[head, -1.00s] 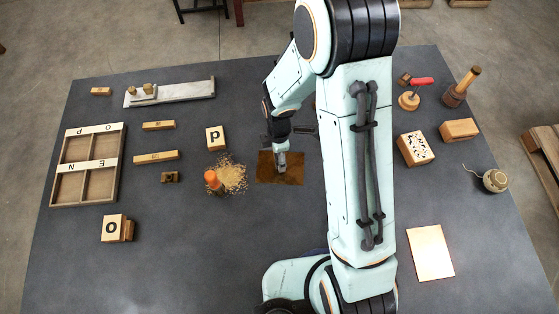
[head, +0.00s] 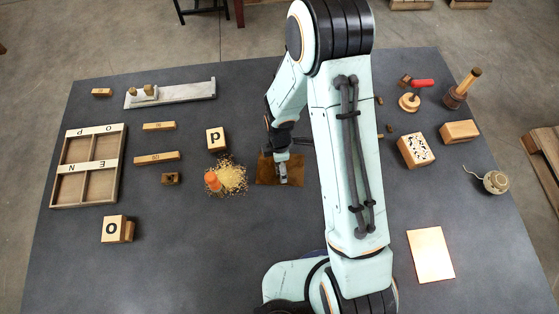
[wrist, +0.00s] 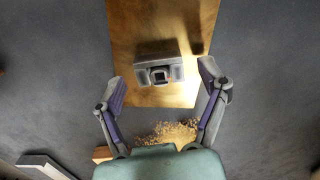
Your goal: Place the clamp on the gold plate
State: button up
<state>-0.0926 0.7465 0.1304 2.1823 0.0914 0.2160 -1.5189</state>
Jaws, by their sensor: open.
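The clamp (head: 283,178), a small grey metal block, rests on the brownish-gold plate (head: 262,170) near the middle of the table. In the wrist view the clamp (wrist: 160,72) lies on the bare, shiny plate (wrist: 150,22), nearer the plate's lower part in that picture. My gripper (head: 282,160) is above the plate, close to the clamp. In the wrist view my gripper (wrist: 163,82) is open, with one finger on each side and a clear gap to the clamp on both sides. It holds nothing. The exact height between fingertips and clamp is hard to tell.
A shiny copper-coloured plate (head: 431,255) lies at the front right. Left of the gold plate are a pile of yellow grains (head: 232,178) with an orange-topped thing (head: 212,181) and a "P"-type block (head: 216,139). The table in front of the plate is clear.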

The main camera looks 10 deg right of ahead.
notch_tip(320, 180, up, 11)
jog(key=s+d+r+m, duration=0.4)
jog(key=s+r+m, duration=0.9)
jog(key=s+m, duration=0.4)
jog(key=shift+s+m+y, duration=0.2)
jog(key=shift+m+y, duration=0.2)
jog(key=shift+m, duration=0.2)
